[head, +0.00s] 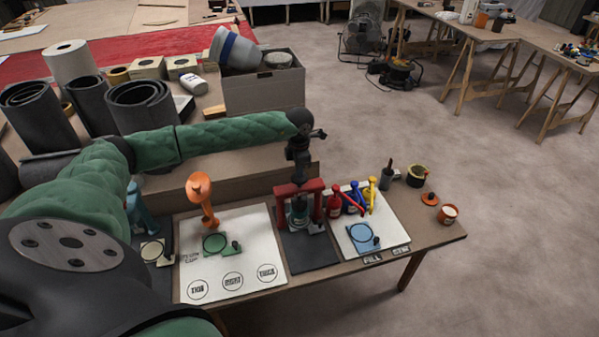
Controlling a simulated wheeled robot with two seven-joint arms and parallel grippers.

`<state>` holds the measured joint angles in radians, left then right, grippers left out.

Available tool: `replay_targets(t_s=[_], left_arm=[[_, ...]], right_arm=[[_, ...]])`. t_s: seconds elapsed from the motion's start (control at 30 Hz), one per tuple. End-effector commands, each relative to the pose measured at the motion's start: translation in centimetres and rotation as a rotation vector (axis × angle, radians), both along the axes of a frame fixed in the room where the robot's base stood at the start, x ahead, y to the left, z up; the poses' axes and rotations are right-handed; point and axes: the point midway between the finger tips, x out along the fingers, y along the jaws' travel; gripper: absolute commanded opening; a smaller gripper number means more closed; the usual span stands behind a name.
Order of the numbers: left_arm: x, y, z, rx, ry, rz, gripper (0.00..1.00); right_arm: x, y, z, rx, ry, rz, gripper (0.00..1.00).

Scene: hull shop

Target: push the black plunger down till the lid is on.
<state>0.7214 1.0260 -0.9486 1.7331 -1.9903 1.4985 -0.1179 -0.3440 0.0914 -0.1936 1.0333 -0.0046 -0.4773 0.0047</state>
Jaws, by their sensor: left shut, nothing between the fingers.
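A red press frame (314,186) stands on a dark mat (306,252) at the middle of the near table. A dark teal jar (299,214) stands inside the frame. My left arm, in a green sleeve, reaches in from the left. My left gripper (299,172) points down at the top of the frame, shut and empty. The black plunger cannot be told apart from the dark gripper here. Whether they touch is too small to tell. The lid's seating on the jar is also hidden. My right gripper is out of view.
A grey box (262,92) stands behind.

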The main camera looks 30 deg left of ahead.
Motion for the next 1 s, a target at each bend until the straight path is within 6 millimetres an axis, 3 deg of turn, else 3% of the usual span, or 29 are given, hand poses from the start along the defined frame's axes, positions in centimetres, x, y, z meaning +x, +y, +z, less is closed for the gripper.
replay_targets(t_s=[0.37, 1.0], left_arm=[[-0.1, 0.0, -1.3, 0.000, 0.001, -0.001, 0.00], [0.0, 0.0, -1.6, 0.000, 0.001, 0.000, 0.00]], right_arm=[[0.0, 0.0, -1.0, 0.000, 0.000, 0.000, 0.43], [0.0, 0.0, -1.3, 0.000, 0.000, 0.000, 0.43]])
